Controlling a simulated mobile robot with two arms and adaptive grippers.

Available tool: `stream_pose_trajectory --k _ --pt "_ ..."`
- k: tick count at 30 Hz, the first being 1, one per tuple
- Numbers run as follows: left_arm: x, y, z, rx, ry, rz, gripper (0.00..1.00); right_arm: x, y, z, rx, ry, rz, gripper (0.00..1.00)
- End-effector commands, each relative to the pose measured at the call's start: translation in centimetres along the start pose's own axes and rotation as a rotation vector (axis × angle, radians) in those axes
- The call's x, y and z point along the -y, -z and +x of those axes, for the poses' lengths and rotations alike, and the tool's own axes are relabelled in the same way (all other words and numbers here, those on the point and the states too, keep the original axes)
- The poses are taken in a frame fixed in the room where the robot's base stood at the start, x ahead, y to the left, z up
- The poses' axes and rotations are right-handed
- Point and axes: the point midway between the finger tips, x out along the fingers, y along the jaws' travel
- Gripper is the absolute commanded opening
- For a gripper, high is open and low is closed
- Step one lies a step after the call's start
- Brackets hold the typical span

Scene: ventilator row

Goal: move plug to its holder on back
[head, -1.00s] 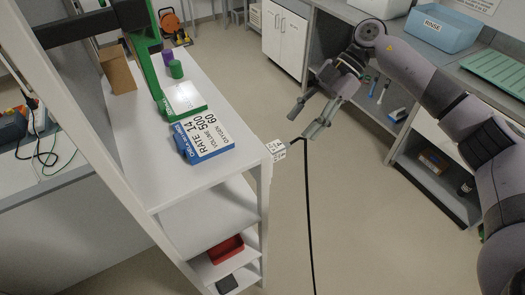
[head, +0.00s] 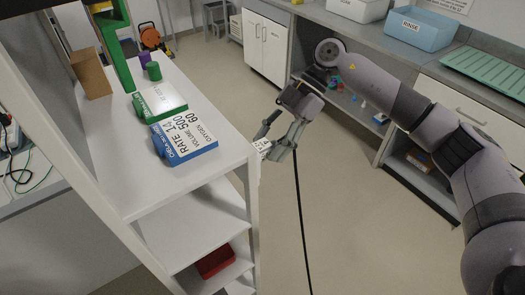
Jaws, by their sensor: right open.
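A small white piece with dark print (head: 263,145) sits at the right edge of the white shelf unit, low beside its top board. It is partly hidden by my fingers, and I cannot tell whether it is the plug, a label or a socket. A black cable (head: 301,215) hangs from behind the fingers down to the floor. My right gripper (head: 268,141) is open, its fingers pointing left at the white piece, close to it or around it; contact cannot be told. The holder cannot be made out. My left gripper is not in view.
On the shelf unit (head: 150,195) lie a blue box with a RATE/VOLUME screen (head: 185,138), a green box (head: 160,105) and a green cylinder (head: 153,71). A red bin (head: 215,262) is on a lower shelf. A bench with a blue RINSE tub (head: 420,30) stands behind. The floor between is clear.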

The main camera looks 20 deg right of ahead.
Motion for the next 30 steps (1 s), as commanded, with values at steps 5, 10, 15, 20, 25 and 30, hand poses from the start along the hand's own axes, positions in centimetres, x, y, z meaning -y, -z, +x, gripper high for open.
stream_pose_trajectory --k 5,10,15,20,25,30 --pt "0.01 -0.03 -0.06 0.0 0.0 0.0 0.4 0.0 0.05 -0.01 -0.001 0.0 -0.001 0.48" --pt "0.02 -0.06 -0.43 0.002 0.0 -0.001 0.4 0.02 0.1 -0.09 -0.001 0.001 -0.001 0.48" --pt "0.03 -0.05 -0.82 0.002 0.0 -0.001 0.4 0.03 0.07 -0.07 -0.001 0.001 -0.001 0.48" --pt "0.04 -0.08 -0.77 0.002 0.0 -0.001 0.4 0.02 0.0 0.01 -0.001 0.001 -0.001 0.48" --pt "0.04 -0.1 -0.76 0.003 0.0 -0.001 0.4 0.02 0.0 0.0 -0.001 0.0 -0.001 0.42" --pt "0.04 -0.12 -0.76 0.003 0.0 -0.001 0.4 0.02 0.01 -0.01 -0.001 0.0 -0.001 0.31"
